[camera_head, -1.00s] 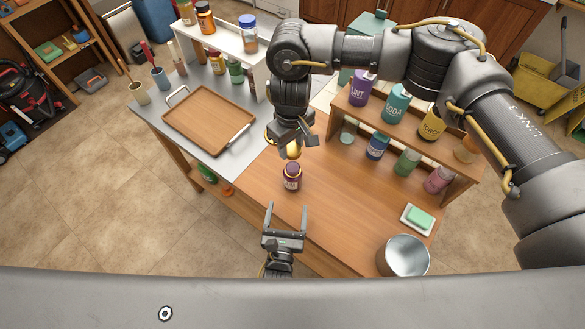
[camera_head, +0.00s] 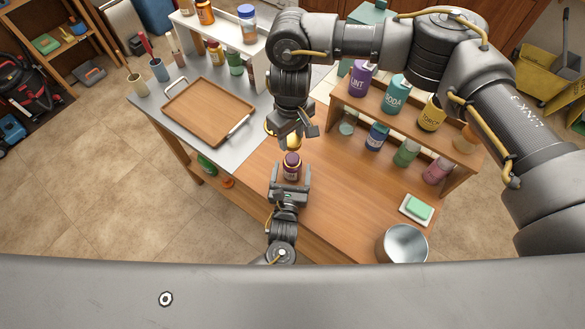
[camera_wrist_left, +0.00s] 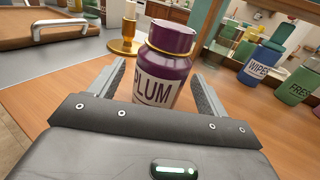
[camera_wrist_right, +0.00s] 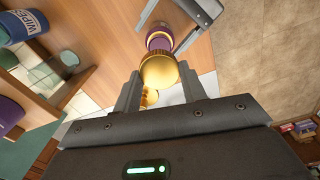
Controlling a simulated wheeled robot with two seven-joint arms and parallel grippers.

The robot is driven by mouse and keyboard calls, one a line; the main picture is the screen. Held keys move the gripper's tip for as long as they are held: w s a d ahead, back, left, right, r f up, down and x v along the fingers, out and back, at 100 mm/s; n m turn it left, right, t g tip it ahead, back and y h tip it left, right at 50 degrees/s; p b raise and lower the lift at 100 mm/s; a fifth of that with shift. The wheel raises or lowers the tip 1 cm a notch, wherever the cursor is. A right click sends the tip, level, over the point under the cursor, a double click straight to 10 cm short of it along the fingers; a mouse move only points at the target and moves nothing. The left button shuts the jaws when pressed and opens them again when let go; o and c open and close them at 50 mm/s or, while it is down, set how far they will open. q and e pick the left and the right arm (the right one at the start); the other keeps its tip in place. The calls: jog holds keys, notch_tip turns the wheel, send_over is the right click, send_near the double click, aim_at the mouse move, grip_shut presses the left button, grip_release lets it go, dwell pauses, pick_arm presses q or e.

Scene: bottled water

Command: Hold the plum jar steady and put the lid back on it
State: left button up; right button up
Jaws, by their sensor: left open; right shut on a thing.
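The plum jar (camera_head: 291,160), purple with a gold band and a PLUM label, stands upright on the wooden table. My left gripper (camera_head: 290,173) is open, its fingers to either side of the jar; the left wrist view shows the jar (camera_wrist_left: 165,65) between and beyond them, with slight gaps. My right gripper (camera_head: 292,133) is shut on a gold lid (camera_head: 292,143) and holds it above the table, just behind the jar in the head view. The right wrist view shows the rounded gold lid (camera_wrist_right: 158,72) between the fingers, partly covering the jar (camera_wrist_right: 160,42).
A gold stand (camera_wrist_left: 125,42) is behind the jar. A wooden tray (camera_head: 208,110) lies at the left. A shelf (camera_head: 385,125) with several jars stands at the right. A soap dish (camera_head: 416,210) and a metal bucket (camera_head: 402,244) are at the front right.

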pick_arm(q)
jog(key=shift+w+d, duration=0.1)
jog(key=shift+w, duration=0.55)
jog(key=c, duration=1.5)
jog(key=shift+o, duration=0.2)
pick_arm(e)
send_over(292, 158)
jog(key=shift+w+f, duration=0.1)
jog(key=shift+f, duration=2.4)
jog(key=shift+f, duration=0.9)
jog(key=shift+f, duration=0.55)
